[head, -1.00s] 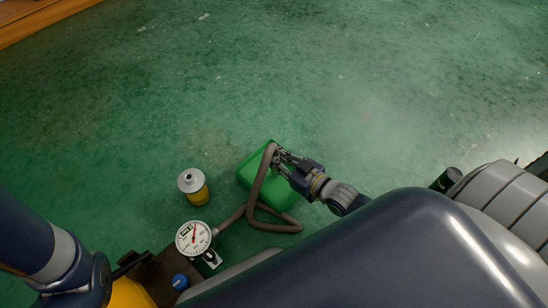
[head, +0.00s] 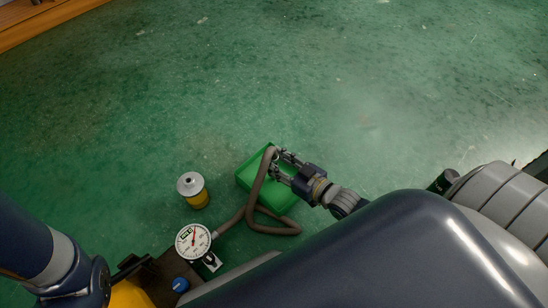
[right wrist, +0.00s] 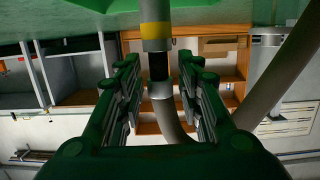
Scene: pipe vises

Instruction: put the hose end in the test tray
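The green test tray (head: 286,200) sits on the floor near the middle of the head view. The grey-brown hose (head: 260,180) runs from beside the gauge, loops near the tray and arches up over it. My right gripper (head: 280,163) is above the tray, at the top of that arch. In the right wrist view, the hose end, with its yellow band and metal fitting (right wrist: 156,36), stands between the fingers (right wrist: 162,88). Gaps show on both sides, so the gripper looks open around it. Whether the tip touches the tray is hidden. My left gripper is out of view.
A yellow can with a metal top (head: 193,189) stands left of the tray. A round dial gauge (head: 193,240) and a blue knob (head: 180,284) are at the lower left. The green floor beyond the tray is clear.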

